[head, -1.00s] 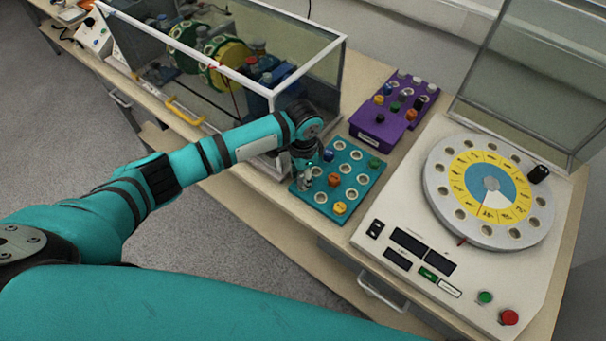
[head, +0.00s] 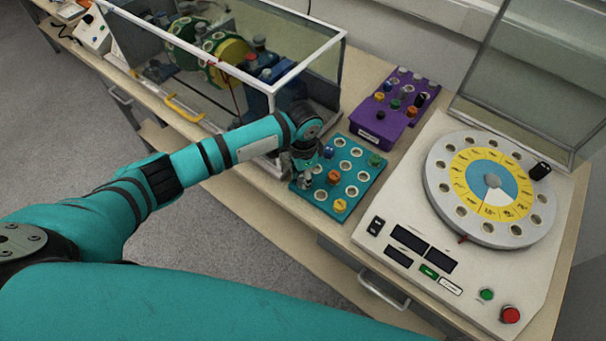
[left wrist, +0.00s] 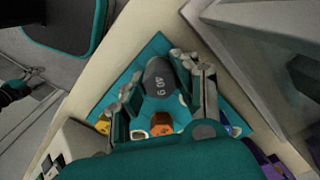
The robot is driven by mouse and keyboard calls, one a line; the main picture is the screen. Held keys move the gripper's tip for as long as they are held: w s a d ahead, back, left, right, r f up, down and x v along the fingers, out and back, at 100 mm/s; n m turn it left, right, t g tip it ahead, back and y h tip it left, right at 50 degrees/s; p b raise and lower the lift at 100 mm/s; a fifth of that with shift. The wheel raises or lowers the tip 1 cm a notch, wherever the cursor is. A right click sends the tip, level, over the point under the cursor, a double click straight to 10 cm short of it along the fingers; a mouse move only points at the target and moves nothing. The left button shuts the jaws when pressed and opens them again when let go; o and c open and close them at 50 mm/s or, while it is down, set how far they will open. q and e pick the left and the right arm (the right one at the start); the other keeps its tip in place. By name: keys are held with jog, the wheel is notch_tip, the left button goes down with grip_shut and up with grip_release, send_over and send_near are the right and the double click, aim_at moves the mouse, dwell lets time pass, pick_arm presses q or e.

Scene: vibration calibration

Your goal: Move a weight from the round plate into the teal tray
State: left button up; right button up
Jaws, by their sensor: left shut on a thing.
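My left gripper (head: 303,178) is at the left corner of the teal tray (head: 366,188). In the left wrist view its fingers (left wrist: 160,92) are shut on a dark grey weight (left wrist: 160,76) marked 40 g. The weight is over the tray; I cannot tell whether it sits in a hole. The tray holds a blue weight (head: 328,153), an orange weight (head: 333,177), a yellow weight (head: 340,206) and a green weight (head: 375,160). The round plate (head: 478,190) on the right carries one black weight (head: 540,171). My right gripper is not in view.
A purple rack (head: 371,127) with several weights stands behind the tray. A glass case with a white frame (head: 310,62) stands close to my left gripper. The white machine (head: 400,225) under the plate has a raised clear lid (head: 522,85).

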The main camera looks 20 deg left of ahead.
pick_arm(q)
jog(key=shift+f, duration=0.1)
jog(key=o, duration=1.1)
notch_tip(320, 180, up, 12)
jog(key=shift+r, duration=0.1)
